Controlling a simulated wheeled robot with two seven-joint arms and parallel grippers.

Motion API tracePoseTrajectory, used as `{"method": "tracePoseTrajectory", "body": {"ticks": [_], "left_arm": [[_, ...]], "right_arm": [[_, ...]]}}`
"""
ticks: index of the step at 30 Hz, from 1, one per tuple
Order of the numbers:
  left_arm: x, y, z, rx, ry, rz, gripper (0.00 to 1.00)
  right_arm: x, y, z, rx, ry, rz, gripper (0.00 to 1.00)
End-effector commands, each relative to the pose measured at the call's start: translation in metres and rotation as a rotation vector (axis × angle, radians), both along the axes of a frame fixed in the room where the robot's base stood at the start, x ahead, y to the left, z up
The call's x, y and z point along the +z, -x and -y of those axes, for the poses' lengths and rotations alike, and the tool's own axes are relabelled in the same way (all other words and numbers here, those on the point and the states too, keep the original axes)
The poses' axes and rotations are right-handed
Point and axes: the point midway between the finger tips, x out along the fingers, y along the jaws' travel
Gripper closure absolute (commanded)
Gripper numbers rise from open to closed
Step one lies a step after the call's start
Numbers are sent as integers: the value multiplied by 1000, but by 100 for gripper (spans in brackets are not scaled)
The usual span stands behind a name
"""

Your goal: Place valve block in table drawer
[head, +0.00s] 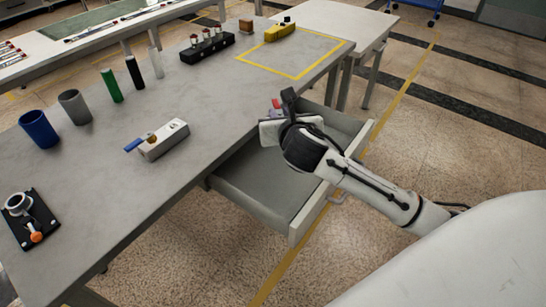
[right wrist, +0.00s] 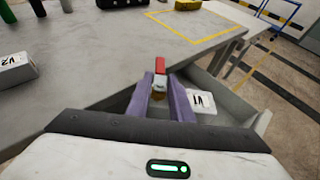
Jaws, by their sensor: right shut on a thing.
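A white valve block marked V1 (right wrist: 202,103), with a red lever (right wrist: 160,65), shows at the purple fingers of my right gripper (right wrist: 160,88) in the right wrist view. The gripper is shut on it; the fingers hide part of it. In the head view my right gripper (head: 279,109) is over the far part of the open table drawer (head: 250,198), beside the table edge. The red lever shows there too; the block is mostly hidden. The visible drawer floor is bare. A second valve block, V2 (head: 163,140), with a blue lever, lies on the table. My left gripper is out of view.
On the grey table (head: 120,190) stand a blue cup (head: 39,129), a grey cup (head: 75,107), several bottles and a black rack (head: 207,47). A black fixture (head: 32,218) is at the near left. A yellow object (head: 281,32) lies at the yellow outlined area.

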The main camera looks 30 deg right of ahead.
Motion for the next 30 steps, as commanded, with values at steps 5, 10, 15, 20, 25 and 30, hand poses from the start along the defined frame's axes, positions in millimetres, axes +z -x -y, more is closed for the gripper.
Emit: {"method": "tracePoseTrajectory", "body": {"ticks": [5, 10, 15, 20, 25, 30], "left_arm": [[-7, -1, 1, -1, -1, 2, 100], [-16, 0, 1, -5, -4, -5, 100], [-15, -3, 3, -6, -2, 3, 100], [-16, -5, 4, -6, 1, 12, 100], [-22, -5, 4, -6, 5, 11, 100], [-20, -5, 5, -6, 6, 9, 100]], "right_arm": [[-32, 1, 8, -14, 0, 2, 100], [-64, 1, 8, -14, -1, 3, 100], [-78, 1, 8, -14, 0, 5, 100], [-96, 1, 7, -13, -2, 3, 100], [-115, 1, 7, -12, 0, 3, 100], [-114, 1, 7, -12, 1, 6, 100]]}}
